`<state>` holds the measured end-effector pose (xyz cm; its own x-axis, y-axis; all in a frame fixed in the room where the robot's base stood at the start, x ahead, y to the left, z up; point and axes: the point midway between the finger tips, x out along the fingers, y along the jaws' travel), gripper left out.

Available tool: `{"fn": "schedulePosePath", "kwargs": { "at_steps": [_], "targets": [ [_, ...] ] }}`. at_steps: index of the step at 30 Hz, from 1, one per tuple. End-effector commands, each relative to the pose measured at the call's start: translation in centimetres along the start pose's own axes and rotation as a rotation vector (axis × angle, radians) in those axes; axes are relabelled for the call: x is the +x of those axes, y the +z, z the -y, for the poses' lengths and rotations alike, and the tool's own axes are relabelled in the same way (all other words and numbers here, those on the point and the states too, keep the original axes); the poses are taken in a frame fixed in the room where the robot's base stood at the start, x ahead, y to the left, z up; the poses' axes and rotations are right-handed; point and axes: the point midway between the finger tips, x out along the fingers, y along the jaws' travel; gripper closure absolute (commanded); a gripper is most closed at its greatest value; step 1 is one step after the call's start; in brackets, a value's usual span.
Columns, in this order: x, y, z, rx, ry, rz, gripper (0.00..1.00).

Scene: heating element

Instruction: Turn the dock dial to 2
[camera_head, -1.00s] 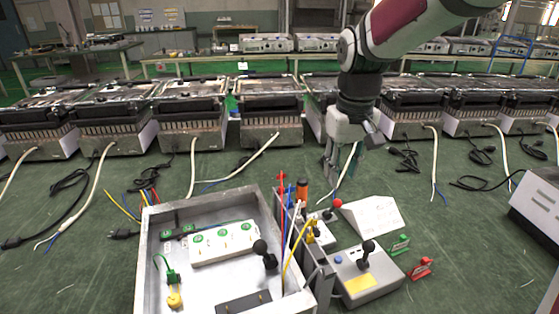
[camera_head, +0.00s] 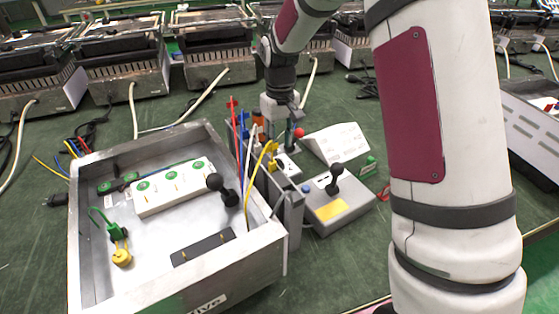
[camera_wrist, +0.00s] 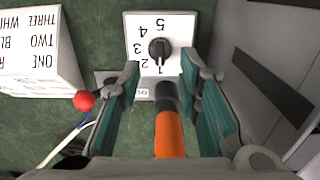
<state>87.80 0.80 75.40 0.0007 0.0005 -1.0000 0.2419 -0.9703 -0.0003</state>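The dock dial (camera_wrist: 159,49) is a black knob on a white plate with the numbers 1 to 5. In the wrist view, a pale mark on the knob seems to point down toward the 1. My gripper (camera_wrist: 160,78) is open, its teal fingers apart, with the dial just beyond the tips and roughly centred between them. No finger visibly touches the knob. In the head view my gripper (camera_head: 284,135) is low beside the metal tray, and the dial's knob cannot be made out there.
An orange-and-black handle (camera_wrist: 169,135) appears between my fingers in the wrist view; its depth is unclear. A red ball knob (camera_wrist: 84,100) is left of the left finger. The metal tray (camera_head: 180,290) and a grey joystick box (camera_head: 345,212) stand close by. A white lettered block (camera_wrist: 38,55) is at left.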

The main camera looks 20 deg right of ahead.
Motion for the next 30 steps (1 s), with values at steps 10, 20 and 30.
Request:
{"fn": "schedulePosePath", "kwargs": {
  "at_steps": [10,20,30],
  "targets": [
    [5.5,0.1,0.0,0.000,0.000,0.002,0.68],
    [6.3,0.1,0.0,0.000,0.000,0.001,0.68],
    [6.3,0.1,0.0,0.000,0.000,0.001,1.00]
  ]
}}
